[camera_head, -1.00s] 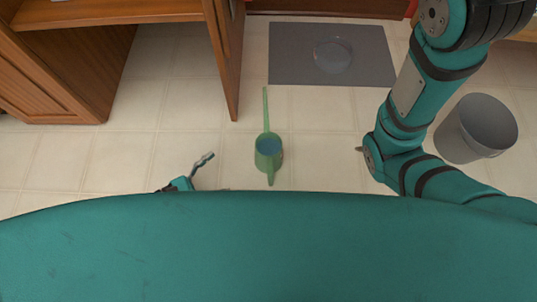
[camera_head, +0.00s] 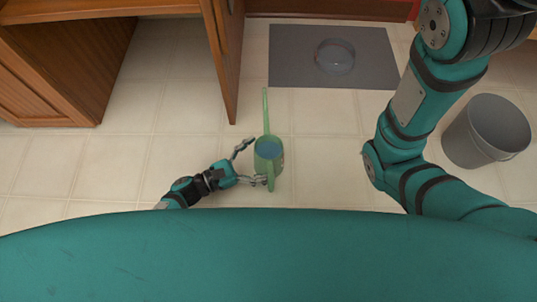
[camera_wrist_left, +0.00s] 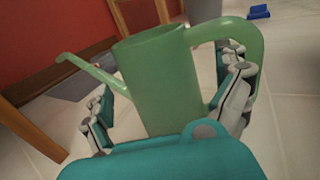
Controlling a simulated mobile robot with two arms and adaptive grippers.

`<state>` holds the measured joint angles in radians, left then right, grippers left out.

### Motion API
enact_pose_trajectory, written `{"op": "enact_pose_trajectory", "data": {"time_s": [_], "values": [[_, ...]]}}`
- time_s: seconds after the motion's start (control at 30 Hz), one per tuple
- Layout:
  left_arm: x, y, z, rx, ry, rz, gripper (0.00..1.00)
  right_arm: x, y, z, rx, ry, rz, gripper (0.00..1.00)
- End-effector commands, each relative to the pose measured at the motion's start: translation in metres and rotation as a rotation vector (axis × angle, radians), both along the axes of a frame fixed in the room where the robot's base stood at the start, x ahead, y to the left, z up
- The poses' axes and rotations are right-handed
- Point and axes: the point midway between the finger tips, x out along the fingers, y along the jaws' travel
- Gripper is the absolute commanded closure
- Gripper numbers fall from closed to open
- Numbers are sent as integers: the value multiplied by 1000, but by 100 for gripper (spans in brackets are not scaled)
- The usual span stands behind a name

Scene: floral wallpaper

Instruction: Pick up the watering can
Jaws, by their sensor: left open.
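The green watering can (camera_head: 269,160) stands upright on the tiled floor, its long thin spout pointing to the far side and its handle toward me. My left gripper (camera_head: 252,164) is open at the can's left side, with one finger near the body and the other by the handle. In the left wrist view the can's body (camera_wrist_left: 160,85) lies between the open fingers. The right finger there shows within the handle's loop; whether it touches is unclear. My right arm stands at the right, with its gripper out of view.
A grey mat (camera_head: 290,72) with a clear round bowl (camera_head: 335,57) lies beyond the can. A grey bin (camera_head: 487,130) stands at the right. A wooden cabinet (camera_head: 60,80) with an open door (camera_head: 224,60) is at the far left. Floor right of the can is clear.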

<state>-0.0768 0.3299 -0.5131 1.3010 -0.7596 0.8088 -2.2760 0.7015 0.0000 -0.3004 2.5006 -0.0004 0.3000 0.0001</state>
Motion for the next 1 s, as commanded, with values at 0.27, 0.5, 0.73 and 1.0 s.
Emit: {"op": "enact_pose_trajectory", "data": {"time_s": [0.27, 0.5, 0.73, 1.0], "values": [[17, -28, -1, 0, -1, -1, 0, 0, 0, -19, 0, 1, 0, 65], [17, -29, 1, 0, 0, -1, 1, 0, 0, -18, 0, 1, 0, 65], [17, -28, 0, 1, 0, 0, 31, 0, 0, -18, 0, 1, 0, 65], [17, -28, 0, 1, 0, 0, 67, 0, 0, -18, 0, 2, 0, 65]]}}
